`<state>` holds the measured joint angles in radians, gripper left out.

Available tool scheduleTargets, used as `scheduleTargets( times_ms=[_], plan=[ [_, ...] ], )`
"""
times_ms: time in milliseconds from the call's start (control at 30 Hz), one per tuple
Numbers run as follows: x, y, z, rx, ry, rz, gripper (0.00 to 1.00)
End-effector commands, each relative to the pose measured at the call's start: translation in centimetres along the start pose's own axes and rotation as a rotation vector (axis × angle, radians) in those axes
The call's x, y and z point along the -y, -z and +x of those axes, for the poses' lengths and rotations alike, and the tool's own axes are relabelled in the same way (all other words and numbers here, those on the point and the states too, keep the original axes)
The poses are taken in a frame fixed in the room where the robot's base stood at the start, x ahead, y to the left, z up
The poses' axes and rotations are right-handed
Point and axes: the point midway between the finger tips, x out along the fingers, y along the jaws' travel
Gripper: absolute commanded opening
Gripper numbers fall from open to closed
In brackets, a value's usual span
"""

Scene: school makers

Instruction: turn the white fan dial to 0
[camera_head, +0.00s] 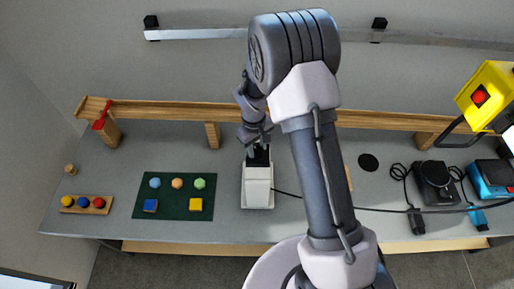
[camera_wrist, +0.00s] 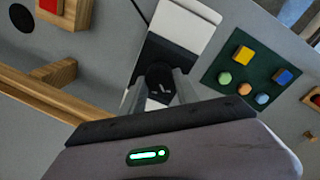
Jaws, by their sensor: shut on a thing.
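The white fan (camera_head: 257,188) is a white box with a black top part, standing on the grey table near the middle in the head view. In the wrist view its white body (camera_wrist: 188,22) is at the top centre. The black dial (camera_wrist: 160,77) with a small light mark sits between my two fingers. My gripper (camera_wrist: 160,92) is shut on the dial, one finger on each side. In the head view my gripper (camera_head: 257,148) is at the fan's black top, partly hidden by my own wrist. The dial's numbers are not readable.
A wooden rail (camera_head: 165,110) runs along the back. A wooden strip (camera_head: 87,210) with coloured knobs is far left. A black device (camera_head: 436,183) and cables are at right.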

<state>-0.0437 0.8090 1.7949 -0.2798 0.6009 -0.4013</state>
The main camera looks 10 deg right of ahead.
Motion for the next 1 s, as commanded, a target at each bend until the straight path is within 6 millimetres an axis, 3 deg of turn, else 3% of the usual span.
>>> scheduleTargets(
  times_ms=[600, 1000],
  plan=[
    [0.08, -0.08, -0.14, -0.037, -0.001, -0.527, 0.00],
    [0.11, -0.13, -0.12, -0.049, -0.002, -0.698, 0.00]
  ],
)
